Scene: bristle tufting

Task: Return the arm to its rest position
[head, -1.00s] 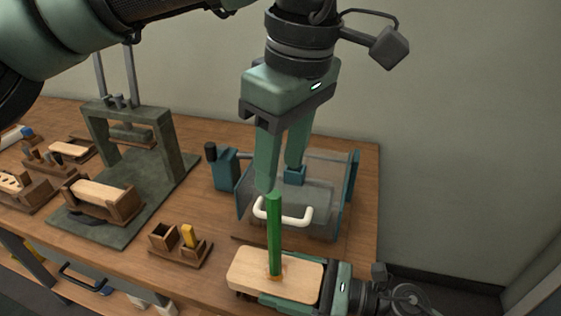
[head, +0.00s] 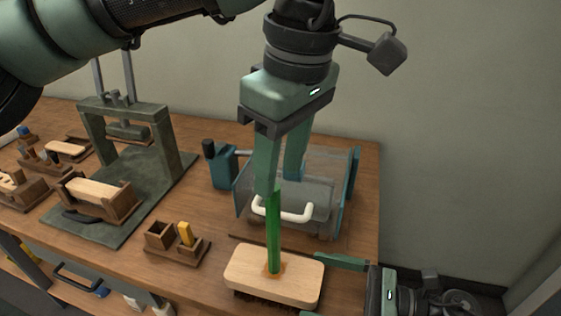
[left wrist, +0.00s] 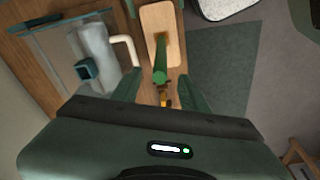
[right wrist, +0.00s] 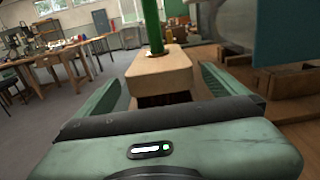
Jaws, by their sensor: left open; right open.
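A pale wooden brush block (head: 245,272) with dark bristles beneath sits at the table's front edge. A green rod (head: 274,240) stands upright on it. My left gripper (head: 279,183) is open above, its fingertips near the rod's top. In the left wrist view the rod's end (left wrist: 160,76) shows between the spread fingers. My right gripper (head: 334,288) is open to the right of the block, fingers pointing at it, apart from it. In the right wrist view the block (right wrist: 160,72) shows beyond and between its open fingers.
A clear-walled box with a white handle (head: 285,215) stands behind the block. A small wooden holder with a yellow piece (head: 186,233) is to the left. A dark green press frame (head: 160,135) stands further left, with several wooden trays beyond.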

